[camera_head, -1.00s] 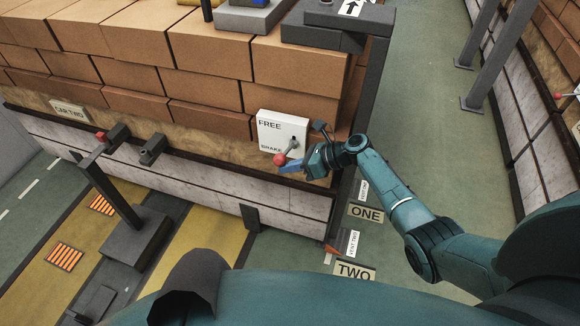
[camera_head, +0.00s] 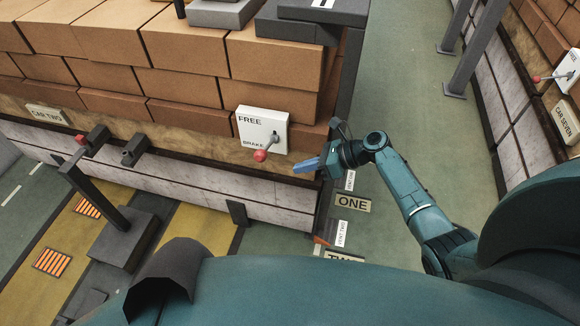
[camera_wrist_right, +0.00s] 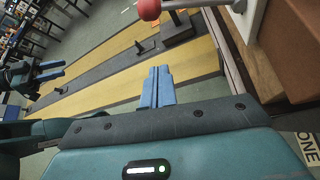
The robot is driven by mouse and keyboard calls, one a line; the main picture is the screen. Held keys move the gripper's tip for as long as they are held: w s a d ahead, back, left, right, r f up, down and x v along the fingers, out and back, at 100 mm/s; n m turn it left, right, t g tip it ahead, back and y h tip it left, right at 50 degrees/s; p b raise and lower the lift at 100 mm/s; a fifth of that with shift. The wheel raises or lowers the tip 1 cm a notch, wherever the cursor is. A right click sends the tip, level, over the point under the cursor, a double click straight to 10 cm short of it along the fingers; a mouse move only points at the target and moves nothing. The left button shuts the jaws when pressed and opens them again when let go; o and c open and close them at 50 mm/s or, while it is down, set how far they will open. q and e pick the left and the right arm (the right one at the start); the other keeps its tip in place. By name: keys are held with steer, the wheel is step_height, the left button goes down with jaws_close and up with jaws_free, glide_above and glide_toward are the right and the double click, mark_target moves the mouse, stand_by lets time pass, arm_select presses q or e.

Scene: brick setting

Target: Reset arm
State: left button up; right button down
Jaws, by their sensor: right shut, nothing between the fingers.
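My right gripper (camera_head: 296,167) is shut and empty, its blue fingers together and pointing left in the head view. It also shows from behind in the right wrist view (camera_wrist_right: 160,72). It is apart from and to the right of the red ball knob (camera_head: 260,155). The knob is on a lever on the white box (camera_head: 264,119) marked FREE and BRAKE, and hangs toward the BRAKE side. The knob also shows at the top of the right wrist view (camera_wrist_right: 149,9). My left gripper (camera_wrist_right: 50,74) shows small at the left of the wrist view; its opening is unclear.
The brick-loaded car (camera_head: 180,85) stands left of my right forearm, with a dark corner post (camera_head: 350,75). A grey post stand (camera_head: 124,240) is at the lower left.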

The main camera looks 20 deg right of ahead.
steer(key=shift+s+d+r, duration=0.2)
stand_by(0.5)
steer(key=s+a+f+n+g+h, duration=0.2)
steer(key=s+n, duration=0.5)
steer(key=s+a+f+n+g+h, duration=0.1)
steer(key=s+a+f+n+h, duration=0.15)
steer(key=s+n, duration=0.5)
steer(key=s+d+r+n+t+h, duration=0.1)
steer(key=s+d+r+n+h, duration=0.15)
steer(key=s+r+n, duration=0.35)
steer(key=s+d+r+n+t+h, duration=0.1)
steer(key=s+d+r+n+h, duration=0.1)
steer(key=s+r+n+h, duration=0.35)
steer(key=w+a+f+n+t+y, duration=0.3)
steer(key=w+a+f+t+y, duration=0.1)
steer(key=f, duration=0.5)
steer(key=shift+w+a+f+n+t, duration=0.15)
steer(key=shift+w+a+n+t, duration=0.15)
steer(key=shift+w+a+t, duration=0.65)
